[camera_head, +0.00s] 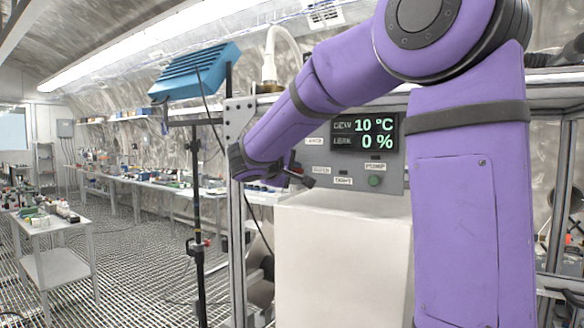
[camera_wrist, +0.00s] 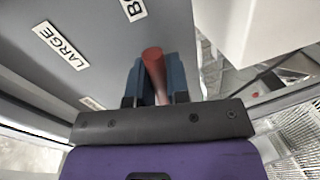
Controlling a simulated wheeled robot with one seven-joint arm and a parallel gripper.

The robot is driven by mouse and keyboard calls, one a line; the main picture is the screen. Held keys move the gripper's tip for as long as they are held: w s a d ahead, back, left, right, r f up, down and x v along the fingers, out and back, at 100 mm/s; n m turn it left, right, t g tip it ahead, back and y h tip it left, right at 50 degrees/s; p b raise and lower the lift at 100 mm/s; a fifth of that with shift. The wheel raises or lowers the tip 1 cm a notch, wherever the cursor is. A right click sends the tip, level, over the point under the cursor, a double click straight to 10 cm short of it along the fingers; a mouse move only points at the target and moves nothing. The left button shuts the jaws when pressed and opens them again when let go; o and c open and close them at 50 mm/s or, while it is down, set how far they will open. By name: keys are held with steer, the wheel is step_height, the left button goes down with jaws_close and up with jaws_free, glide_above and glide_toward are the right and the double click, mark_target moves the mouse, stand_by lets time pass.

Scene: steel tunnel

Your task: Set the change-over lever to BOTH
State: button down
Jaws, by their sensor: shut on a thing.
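The change-over lever has a red handle (camera_wrist: 154,72), seen in the wrist view between the two blue-grey fingers of my gripper (camera_wrist: 156,80). The fingers are shut on it from both sides. The grey panel (camera_wrist: 105,50) lies beyond, with a white LARGE label (camera_wrist: 59,46) to the left of the handle. Another label (camera_wrist: 132,8), cut off by the top edge, shows a B. In the head view the panel (camera_head: 393,183) is behind my purple arm, which largely hides the lever and my gripper. Where the lever points cannot be told.
A large white box (camera_head: 340,250) stands just below. A blue lamp (camera_head: 195,72) on a black stand (camera_head: 197,220) is at left.

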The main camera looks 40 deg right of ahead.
steer(key=shift+f+m, duration=0.25)
steer(key=shift+m, duration=0.15)
steer(key=c, duration=1.1)
jaws_free()
steer(key=v, duration=1.1)
steer(key=shift+s+d, duration=0.1)
steer(key=s+a+f+y, duration=0.2)
steer(key=s+f+y, duration=0.2)
steer(key=s, duration=0.4)
steer(key=s+a+f+m+y, duration=0.1)
steer(key=s+a+f+y, duration=0.1)
steer(key=s+f+y, duration=0.3)
steer(key=s+a+f+m+y, duration=0.1)
steer(key=s+a+f+y, duration=0.2)
steer(key=s, duration=0.9)
steer(key=f+y, duration=0.1)
steer(key=y, duration=0.1)
steer(key=shift+s+f+y, duration=0.35)
steer(key=shift+y, duration=0.05)
